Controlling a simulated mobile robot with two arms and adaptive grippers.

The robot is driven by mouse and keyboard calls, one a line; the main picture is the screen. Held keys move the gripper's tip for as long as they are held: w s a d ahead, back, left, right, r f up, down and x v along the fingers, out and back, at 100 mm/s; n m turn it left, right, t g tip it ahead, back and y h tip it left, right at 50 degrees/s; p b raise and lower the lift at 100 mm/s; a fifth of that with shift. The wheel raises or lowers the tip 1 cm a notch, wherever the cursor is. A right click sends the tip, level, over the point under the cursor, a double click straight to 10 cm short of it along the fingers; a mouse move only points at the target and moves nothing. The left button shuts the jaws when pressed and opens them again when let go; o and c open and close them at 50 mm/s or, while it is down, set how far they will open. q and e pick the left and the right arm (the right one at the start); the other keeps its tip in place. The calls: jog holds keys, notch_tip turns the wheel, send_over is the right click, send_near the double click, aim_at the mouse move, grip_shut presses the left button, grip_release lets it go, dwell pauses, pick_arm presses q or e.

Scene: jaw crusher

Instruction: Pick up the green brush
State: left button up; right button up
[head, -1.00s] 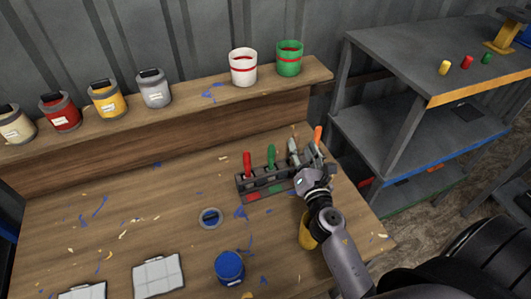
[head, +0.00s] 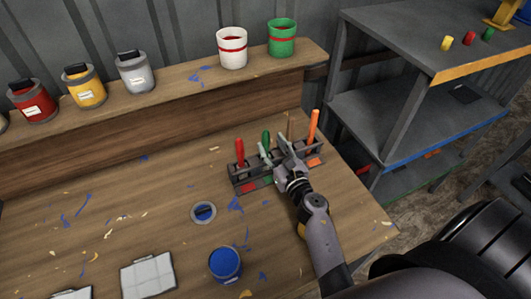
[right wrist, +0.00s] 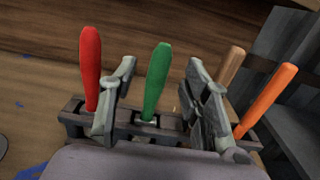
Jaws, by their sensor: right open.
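The green brush (head: 266,141) stands upright in a dark brush rack (head: 238,178) on the wooden workbench. In the right wrist view the green brush (right wrist: 157,80) shows its handle between the two fingers of my right gripper (right wrist: 155,95), with a gap on each side. My right gripper (head: 278,150) is open at the rack and partly hides the green brush's slot in the head view. A red-handled brush (right wrist: 90,65) is just left of the left finger. My left gripper is not in view.
A wooden-handled brush (right wrist: 231,66) and an orange-handled brush (right wrist: 268,94) stand right of the right finger. A blue paint can (head: 225,265) and a lid (head: 204,212) are on the bench. A grey shelf (head: 415,125) stands at the right.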

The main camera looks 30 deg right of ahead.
aim_at(267, 137)
jog(key=w, duration=0.5)
jog(key=shift+w+d+p, duration=0.15)
jog(key=shift+d+p, duration=0.05)
jog(key=shift+p, duration=0.15)
grip_shut()
